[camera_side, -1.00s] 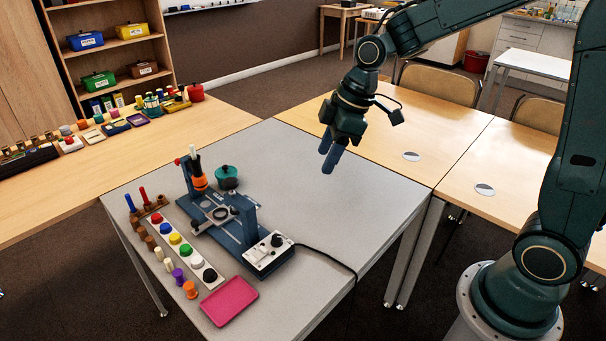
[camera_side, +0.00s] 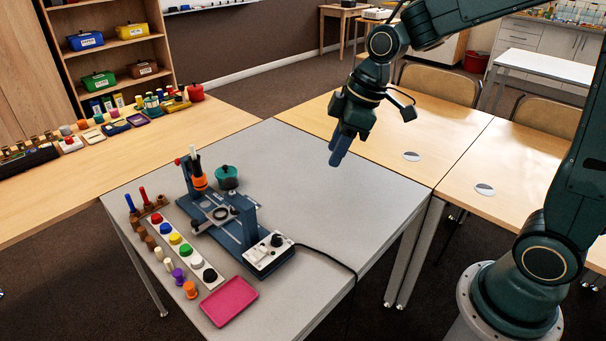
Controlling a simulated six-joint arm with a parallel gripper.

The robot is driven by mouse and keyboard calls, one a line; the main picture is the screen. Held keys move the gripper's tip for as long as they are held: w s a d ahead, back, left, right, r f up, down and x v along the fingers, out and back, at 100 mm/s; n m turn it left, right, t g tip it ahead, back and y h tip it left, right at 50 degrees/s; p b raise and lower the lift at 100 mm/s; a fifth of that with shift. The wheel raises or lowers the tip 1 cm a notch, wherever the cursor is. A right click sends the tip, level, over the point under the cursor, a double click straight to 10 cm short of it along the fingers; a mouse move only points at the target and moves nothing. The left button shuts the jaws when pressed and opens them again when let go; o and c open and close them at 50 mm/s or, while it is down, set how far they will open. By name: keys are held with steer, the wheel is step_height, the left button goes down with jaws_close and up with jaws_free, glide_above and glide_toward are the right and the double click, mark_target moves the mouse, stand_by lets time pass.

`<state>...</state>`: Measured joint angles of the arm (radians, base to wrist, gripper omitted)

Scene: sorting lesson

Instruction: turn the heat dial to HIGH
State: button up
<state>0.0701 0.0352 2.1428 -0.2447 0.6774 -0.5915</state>
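The heat dial looks to be the black knob (camera_side: 276,241) on top of a small white control box (camera_side: 262,257) at the front right end of the blue rig. Its markings are too small to read, so I cannot tell its setting. My gripper (camera_side: 337,160) hangs above the far right part of the grey table, up and to the right of the knob and well apart from it. The blue fingers point down and overlap in this view, so whether they are open or shut does not show. No object shows at their tips.
The blue rig (camera_side: 228,222) holds an orange-collared upright tool (camera_side: 198,178). A teal pot (camera_side: 227,177) stands behind it. A white strip with coloured knobs (camera_side: 165,228) and a pink tray (camera_side: 229,302) lie in front. A black cable (camera_side: 325,256) runs off the box.

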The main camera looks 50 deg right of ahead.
steer(key=w+a+f+m+g+h, duration=0.1)
steer(key=w+a+f+m+g, duration=0.2)
steer(key=w+f, duration=0.35)
steer(key=m+h, duration=0.1)
steer(key=m, duration=0.5)
glide_above(276, 237)
step_height(276, 237, down, 7)
steer(key=shift+r, duration=0.15)
step_height(276, 237, down, 14)
steer(key=shift+r, duration=0.1)
steer(key=shift+c, duration=0.2)
steer(key=c, duration=0.6)
